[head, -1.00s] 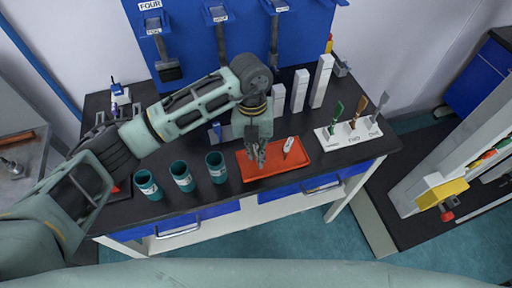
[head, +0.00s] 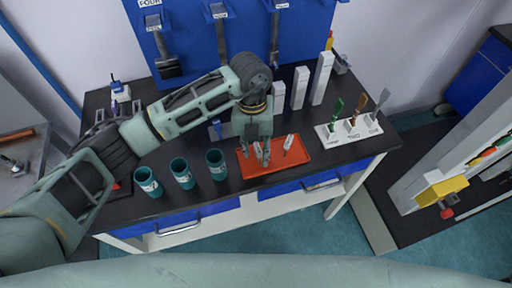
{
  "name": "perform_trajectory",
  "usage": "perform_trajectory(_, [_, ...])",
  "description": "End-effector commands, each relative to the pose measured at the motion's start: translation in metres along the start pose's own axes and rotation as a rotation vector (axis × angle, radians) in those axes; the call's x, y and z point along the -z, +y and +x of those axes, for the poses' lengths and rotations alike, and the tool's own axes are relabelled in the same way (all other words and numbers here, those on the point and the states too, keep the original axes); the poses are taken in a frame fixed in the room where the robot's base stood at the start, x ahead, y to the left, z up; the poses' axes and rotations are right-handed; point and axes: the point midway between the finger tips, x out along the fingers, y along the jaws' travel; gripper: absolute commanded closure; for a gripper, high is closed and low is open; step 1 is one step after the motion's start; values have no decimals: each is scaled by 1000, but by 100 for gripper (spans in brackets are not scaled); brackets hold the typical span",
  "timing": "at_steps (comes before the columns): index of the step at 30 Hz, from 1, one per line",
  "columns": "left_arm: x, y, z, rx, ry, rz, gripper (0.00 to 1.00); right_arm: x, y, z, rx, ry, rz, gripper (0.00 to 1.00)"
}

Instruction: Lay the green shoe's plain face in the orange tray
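The orange tray (head: 290,162) lies flat on the black bench. My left gripper (head: 257,152) points down over the tray's left half, its two fingers spread apart. A small pale piece (head: 258,150) shows between the fingers; whether it touches them or the tray floor cannot be told. A second small pale piece (head: 288,142) stands in the tray to the right. A green paddle-like piece (head: 337,112) stands in a white rack (head: 345,133) on the right. No other green piece shows clearly, and I cannot tell its plain face. My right gripper is out of view.
Three teal cups (head: 182,174) stand left of the tray along the front edge. White upright blocks (head: 321,78) stand behind it. Brown and grey paddles (head: 378,102) share the rack. Tools hang on a blue board (head: 190,30). Bare bench lies between tray and rack.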

Motion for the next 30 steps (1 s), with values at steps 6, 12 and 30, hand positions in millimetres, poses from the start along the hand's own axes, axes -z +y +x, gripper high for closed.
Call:
perform_trajectory(6, [-2, 0, -34, 2, -7, 1, 71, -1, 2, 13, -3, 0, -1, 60])
perform_trajectory(12, [-2, -1, -78, 2, -7, 2, 71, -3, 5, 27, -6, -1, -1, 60])
perform_trajectory(30, [0, 0, -122, 1, 0, 1, 71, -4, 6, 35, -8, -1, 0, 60])
